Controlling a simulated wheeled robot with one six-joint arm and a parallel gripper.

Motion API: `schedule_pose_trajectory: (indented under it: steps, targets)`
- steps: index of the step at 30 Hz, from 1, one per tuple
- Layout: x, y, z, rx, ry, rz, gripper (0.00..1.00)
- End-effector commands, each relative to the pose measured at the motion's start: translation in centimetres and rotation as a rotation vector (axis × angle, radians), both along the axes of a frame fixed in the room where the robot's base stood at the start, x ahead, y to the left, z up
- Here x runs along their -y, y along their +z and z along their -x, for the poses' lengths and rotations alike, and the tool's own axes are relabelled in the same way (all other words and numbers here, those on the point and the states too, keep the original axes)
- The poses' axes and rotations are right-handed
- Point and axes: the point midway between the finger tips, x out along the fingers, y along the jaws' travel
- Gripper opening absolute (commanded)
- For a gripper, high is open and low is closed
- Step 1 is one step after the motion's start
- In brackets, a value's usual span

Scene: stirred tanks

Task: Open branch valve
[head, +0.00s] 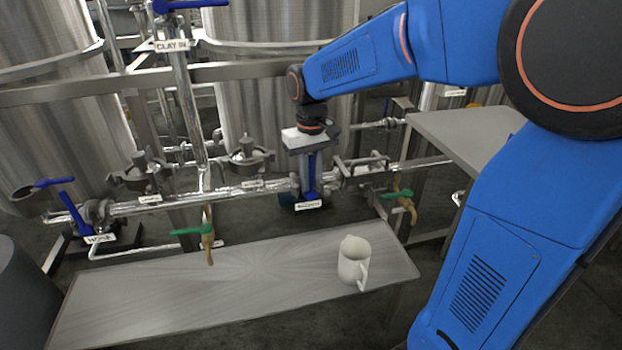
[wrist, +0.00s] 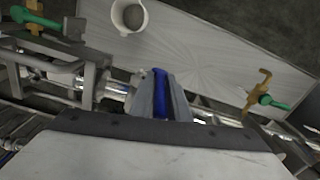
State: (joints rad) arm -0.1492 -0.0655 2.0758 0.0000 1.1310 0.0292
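A blue valve handle (head: 311,182) hangs down at the middle of the horizontal steel pipe in the head view, with a small white label below it that is too small to read. My gripper (head: 309,168) is over this handle, pointing down. In the wrist view the blue handle (wrist: 161,92) lies between the two grey fingers of my gripper (wrist: 161,98), which sit close against its sides. The valve body is mostly hidden behind my gripper. I cannot read which valve is the branch valve.
Another blue handle (head: 70,208) is at the left and one more (head: 188,4) at the top, above the "CLAY IN" label. Green-handled taps (head: 205,232) hang from the pipe. A white jug (head: 353,262) stands on the steel bench (head: 130,300). A grey table (head: 465,130) is at the right.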

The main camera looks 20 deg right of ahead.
Motion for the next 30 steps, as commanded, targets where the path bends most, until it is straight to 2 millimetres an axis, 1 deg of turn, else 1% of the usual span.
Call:
schedule_pose_trajectory:
  steps: [1, 2, 9, 19, 29, 30]
  targets:
    - [0.00, 0.01, 0.00, 0.000, 0.000, 0.000, 0.02]
    - [0.00, 0.01, 0.00, 0.000, 0.000, 0.000, 0.00]
    - [-0.15, -0.02, 0.03, -0.004, 0.001, 0.013, 0.00]
    - [-0.78, -0.08, 0.03, -0.013, 0.002, 0.125, 0.00]
    - [-0.78, -0.06, 0.00, -0.012, 0.000, 0.135, 0.00]
    - [-0.78, -0.06, 0.00, -0.012, 0.000, 0.135, 0.15]
